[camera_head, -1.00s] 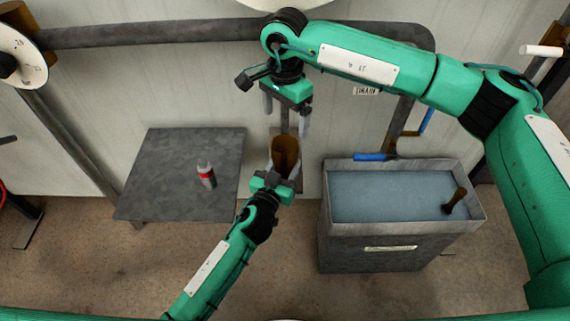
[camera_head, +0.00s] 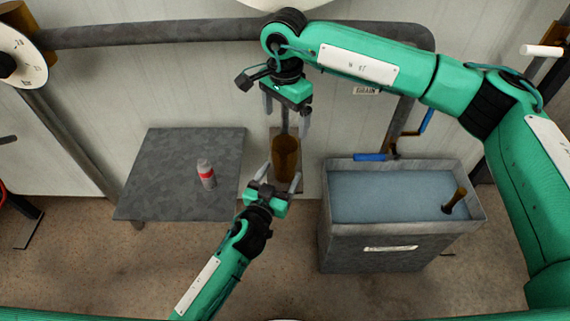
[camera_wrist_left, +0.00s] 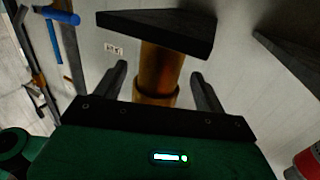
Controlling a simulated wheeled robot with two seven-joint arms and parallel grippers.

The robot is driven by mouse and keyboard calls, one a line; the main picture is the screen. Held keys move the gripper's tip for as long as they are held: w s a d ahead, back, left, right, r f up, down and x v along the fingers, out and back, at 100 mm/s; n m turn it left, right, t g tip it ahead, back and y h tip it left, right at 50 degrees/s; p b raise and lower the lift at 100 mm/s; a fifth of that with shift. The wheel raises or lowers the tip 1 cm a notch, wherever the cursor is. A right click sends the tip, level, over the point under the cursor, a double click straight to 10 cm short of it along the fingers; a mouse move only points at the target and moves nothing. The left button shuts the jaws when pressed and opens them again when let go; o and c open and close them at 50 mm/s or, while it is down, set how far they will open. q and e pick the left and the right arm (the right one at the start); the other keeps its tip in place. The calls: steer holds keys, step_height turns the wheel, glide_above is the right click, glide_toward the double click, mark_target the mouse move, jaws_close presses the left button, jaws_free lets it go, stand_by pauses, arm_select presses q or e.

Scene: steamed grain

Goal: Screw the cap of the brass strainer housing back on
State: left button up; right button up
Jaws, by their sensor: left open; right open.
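The brass strainer housing (camera_head: 286,152) stands upright in front of the wall, at the middle of the head view. In the left wrist view, which looks upside down, its brass cylinder (camera_wrist_left: 158,70) ends in a wider ring and meets a dark slab (camera_wrist_left: 160,27). I cannot tell the cap apart from the housing. My left gripper (camera_head: 281,172) is open just in front of and below the housing. Its fingers show on either side of the cylinder in the wrist view, apart from it. My right gripper (camera_head: 286,122) is open, pointing down above the housing, and empty.
A grey table (camera_head: 160,180) on the left holds a bottle with a red label (camera_head: 206,174). A water-filled tank (camera_head: 330,235) stands on the right, with a brown-handled tool (camera_head: 456,200) in it. Blue valve handles (camera_head: 370,157) lie behind the tank. A pipe (camera_head: 160,34) crosses the wall.

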steer(key=shift+f, duration=0.2)
arm_select(q)
steer(key=v, duration=1)
steer(key=shift+f, duration=0.1)
